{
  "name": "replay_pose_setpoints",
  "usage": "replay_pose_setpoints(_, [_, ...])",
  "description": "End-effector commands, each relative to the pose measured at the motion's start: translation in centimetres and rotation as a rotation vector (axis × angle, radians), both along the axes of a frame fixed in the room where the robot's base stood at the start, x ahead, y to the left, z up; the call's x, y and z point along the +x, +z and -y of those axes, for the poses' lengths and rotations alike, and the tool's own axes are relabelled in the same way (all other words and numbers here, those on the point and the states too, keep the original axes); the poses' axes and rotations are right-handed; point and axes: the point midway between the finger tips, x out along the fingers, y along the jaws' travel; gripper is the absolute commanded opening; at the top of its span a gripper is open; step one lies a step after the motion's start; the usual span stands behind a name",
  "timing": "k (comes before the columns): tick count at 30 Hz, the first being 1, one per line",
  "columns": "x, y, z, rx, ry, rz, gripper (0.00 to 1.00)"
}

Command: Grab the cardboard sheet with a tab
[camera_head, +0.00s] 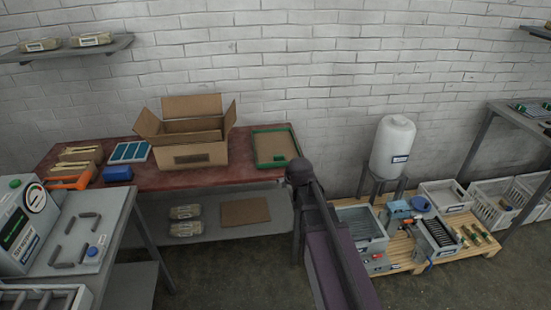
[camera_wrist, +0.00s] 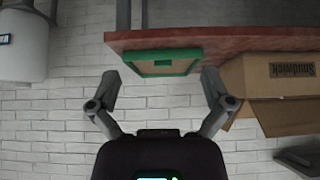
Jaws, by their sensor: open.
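A brown cardboard sheet (camera_head: 272,143) lies in a green-rimmed tray (camera_head: 257,158) at the right end of the red table. A small green tab shows at the tray's front side; I cannot tell whether it belongs to the sheet. The wrist view appears upside down and shows the green rim (camera_wrist: 135,69) and brown sheet (camera_wrist: 145,66) between and beyond my fingertips. My gripper (camera_wrist: 161,83) is open and empty, with its fingers wide apart and the tray not visibly touched. In the head view my arm stands right of the tray, and the gripper's fingers cannot be made out.
An open cardboard box (camera_head: 192,155) stands left of the tray on the red table (camera_head: 235,173). Another brown flat piece (camera_head: 245,211) lies on the lower shelf beside wrapped packs (camera_head: 186,228). A white tank (camera_head: 393,147) and pallet equipment stand right. The wall is behind.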

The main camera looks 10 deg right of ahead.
Motion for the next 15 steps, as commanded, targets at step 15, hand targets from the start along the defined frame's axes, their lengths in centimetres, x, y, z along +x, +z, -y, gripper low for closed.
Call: replay_pose_setpoints(15, [11.5, -2.5, 0.0, 0.002, 0.000, 0.452, 1.00])
